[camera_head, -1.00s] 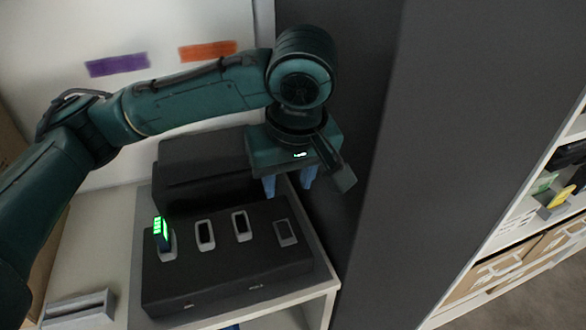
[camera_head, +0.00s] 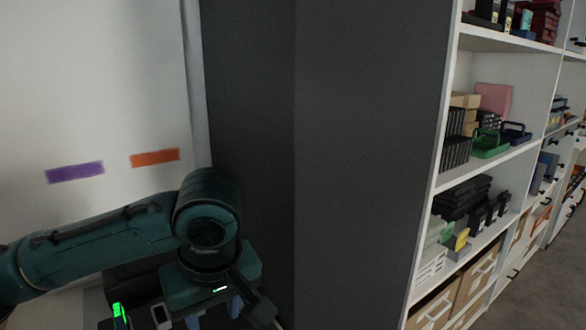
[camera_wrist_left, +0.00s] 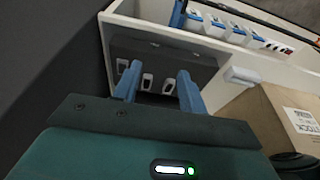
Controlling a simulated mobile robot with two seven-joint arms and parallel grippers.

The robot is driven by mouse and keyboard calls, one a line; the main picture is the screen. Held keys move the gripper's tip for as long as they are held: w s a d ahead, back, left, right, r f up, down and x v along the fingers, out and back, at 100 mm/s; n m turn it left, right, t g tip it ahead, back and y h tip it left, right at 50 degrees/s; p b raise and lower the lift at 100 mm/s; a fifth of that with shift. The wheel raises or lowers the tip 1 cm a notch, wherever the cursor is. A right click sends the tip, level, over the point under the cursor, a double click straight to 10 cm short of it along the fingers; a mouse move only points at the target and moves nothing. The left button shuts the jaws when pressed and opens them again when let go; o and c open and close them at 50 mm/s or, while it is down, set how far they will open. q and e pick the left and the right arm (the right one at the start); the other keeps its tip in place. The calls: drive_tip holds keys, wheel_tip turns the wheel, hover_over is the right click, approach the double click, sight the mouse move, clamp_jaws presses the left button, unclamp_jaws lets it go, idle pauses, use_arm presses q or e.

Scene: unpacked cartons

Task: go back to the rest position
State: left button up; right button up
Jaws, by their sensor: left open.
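My left gripper (camera_head: 228,308) is low in the head view, on the dark green arm that comes in from the left. In the left wrist view its two blue fingers (camera_wrist_left: 158,82) are apart with nothing held between them. The black slotted box (camera_wrist_left: 165,55) lies beyond the fingers there, with several light-rimmed slots. In the head view a module with a bright green lit face (camera_head: 119,312) stands left of my gripper, at the bottom edge. Most of the box is cut off or hidden there. My right gripper is not in view.
A dark grey panel (camera_head: 340,150) stands just right of my left gripper. White shelves (camera_head: 446,140) with boxes and trays stand farther right. The wrist view shows a carton (camera_wrist_left: 270,118) at right and a white-edged bin (camera_wrist_left: 228,50) with blue items above the black box.

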use_arm(q)
drive_tip(key=d+f+m+t+h, duration=0.2)
drive_tip(key=d+f+m+h, duration=0.4)
drive_tip(key=d+f+h, duration=0.6)
drive_tip(key=s+a+f+m+t+y, duration=0.2)
drive_tip(key=s+a+f, duration=0.3)
drive_tip(key=f, duration=0.5)
drive_tip(key=s+a+f+m+t+y, duration=0.1)
drive_tip(key=s+a+f+t+y, duration=0.3)
drive_tip(key=a+f, duration=0.5)
drive_tip(key=shift+s+a+f+m+y, duration=0.4)
drive_tip(key=shift+s+a+y, duration=0.2)
drive_tip(key=shift+s+a, duration=0.2)
